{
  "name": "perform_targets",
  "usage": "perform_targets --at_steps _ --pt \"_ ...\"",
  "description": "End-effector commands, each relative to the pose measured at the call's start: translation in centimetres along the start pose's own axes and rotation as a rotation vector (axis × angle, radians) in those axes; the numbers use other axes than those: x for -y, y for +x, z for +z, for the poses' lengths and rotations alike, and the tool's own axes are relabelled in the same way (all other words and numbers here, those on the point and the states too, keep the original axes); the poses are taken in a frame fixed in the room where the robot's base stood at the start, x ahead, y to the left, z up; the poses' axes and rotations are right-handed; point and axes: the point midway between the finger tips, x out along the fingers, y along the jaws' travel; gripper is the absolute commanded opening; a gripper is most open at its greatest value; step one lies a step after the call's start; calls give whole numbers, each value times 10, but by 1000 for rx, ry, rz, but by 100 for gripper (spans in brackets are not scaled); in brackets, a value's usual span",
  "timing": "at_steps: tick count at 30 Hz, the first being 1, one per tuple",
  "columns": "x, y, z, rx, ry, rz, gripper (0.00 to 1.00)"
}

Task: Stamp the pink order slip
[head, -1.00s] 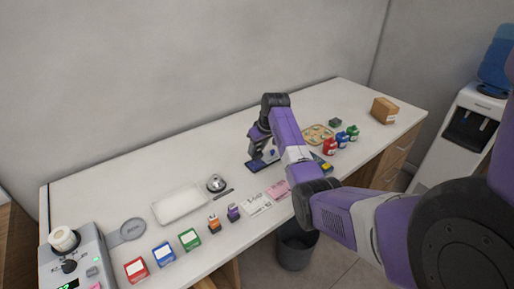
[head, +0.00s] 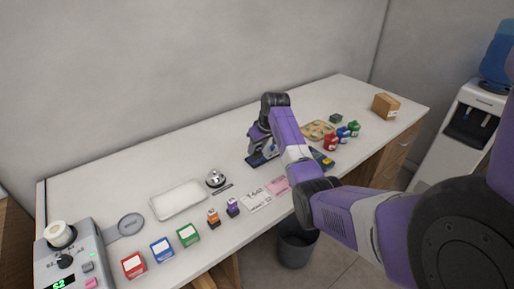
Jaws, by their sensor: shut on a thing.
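The pink order slip (head: 277,186) lies flat near the front edge of the counter, beside a white slip (head: 257,201); my arm covers its right side. My gripper (head: 263,151) is behind the pink slip, low over a dark blue pad (head: 255,161). It is shut on a small stamp-like thing, mostly hidden by the fingers and arm. I cannot tell whether that thing touches the pad. An orange stamp-like piece (head: 213,217) and a purple one (head: 233,207) stand left of the white slip.
A white tray (head: 179,199), a bell (head: 215,178) and a dark pen (head: 222,189) lie to the left. Red, blue and green bottles (head: 342,134) stand right, by a tan tray (head: 318,124). A cardboard box (head: 385,106) is at the far right.

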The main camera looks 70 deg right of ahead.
Motion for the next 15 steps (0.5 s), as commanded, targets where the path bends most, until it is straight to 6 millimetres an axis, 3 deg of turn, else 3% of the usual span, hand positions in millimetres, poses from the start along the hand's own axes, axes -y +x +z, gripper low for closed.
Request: perform_targets --at_steps 15 --pt "0 5 2 -1 0 0 14"
